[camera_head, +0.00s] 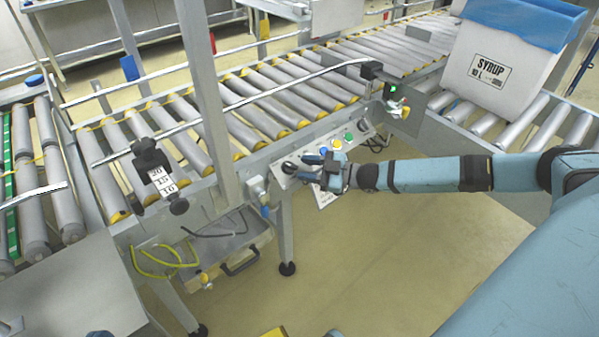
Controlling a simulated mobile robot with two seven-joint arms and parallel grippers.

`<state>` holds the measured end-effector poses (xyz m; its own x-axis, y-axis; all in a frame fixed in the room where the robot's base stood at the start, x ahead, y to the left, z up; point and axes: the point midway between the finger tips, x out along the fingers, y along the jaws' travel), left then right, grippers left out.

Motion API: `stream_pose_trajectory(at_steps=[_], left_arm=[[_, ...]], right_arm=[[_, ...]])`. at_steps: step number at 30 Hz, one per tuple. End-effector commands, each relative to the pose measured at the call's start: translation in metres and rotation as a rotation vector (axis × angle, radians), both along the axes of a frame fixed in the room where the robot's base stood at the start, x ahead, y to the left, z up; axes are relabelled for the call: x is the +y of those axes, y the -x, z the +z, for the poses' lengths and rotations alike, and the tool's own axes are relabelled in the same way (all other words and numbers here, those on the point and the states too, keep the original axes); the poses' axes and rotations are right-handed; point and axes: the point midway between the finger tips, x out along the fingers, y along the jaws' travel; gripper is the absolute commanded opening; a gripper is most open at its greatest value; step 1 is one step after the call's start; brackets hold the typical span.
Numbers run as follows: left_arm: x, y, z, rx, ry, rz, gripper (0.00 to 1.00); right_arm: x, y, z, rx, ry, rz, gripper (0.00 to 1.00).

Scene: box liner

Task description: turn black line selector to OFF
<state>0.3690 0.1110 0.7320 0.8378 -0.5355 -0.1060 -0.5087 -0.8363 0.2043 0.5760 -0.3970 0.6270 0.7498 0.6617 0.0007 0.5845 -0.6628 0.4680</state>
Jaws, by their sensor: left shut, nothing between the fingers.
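The control panel (348,141) is mounted on the near side of the conveyor frame and carries coloured buttons and a black selector knob (288,167) at its left end. My right gripper (306,168) reaches in from the right, just right of the knob. Its two fingers look spread and point left toward the knob, with nothing seen between them. I cannot tell whether a fingertip touches the knob. The knob's pointer and its OFF marking are too small to read. My left gripper cannot be made out in this view.
A roller conveyor (262,108) runs behind the panel, and a metal post (208,90) rises left of it. A white syrup box (505,72) with a blue liner stands at the upper right. A black clamp with a number scale (163,181) is at left. The floor below the panel is clear.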

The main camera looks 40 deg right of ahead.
Motion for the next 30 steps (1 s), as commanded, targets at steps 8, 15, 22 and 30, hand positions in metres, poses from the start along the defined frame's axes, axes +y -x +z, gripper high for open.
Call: stream_pose_trajectory(at_steps=[8, 15, 22, 30], left_arm=[[0.002, -0.003, -0.002, -0.026, -0.022, -0.002, 0.0], [0.002, -0.003, -0.002, -0.027, -0.024, -0.003, 0.0], [0.002, -0.003, -0.002, -0.027, -0.023, -0.003, 0.0], [0.001, -0.002, 0.005, -0.009, -0.011, -0.006, 0.0]], right_arm=[[0.014, -0.017, 0.0, 0.001, 0.001, 0.0, 0.38], [0.015, -0.017, 0.0, 0.002, 0.0, -0.001, 0.38], [0.015, -0.017, 0.0, 0.001, 0.0, 0.0, 0.1], [0.016, -0.015, 0.001, 0.006, -0.025, -0.027, 0.1]])
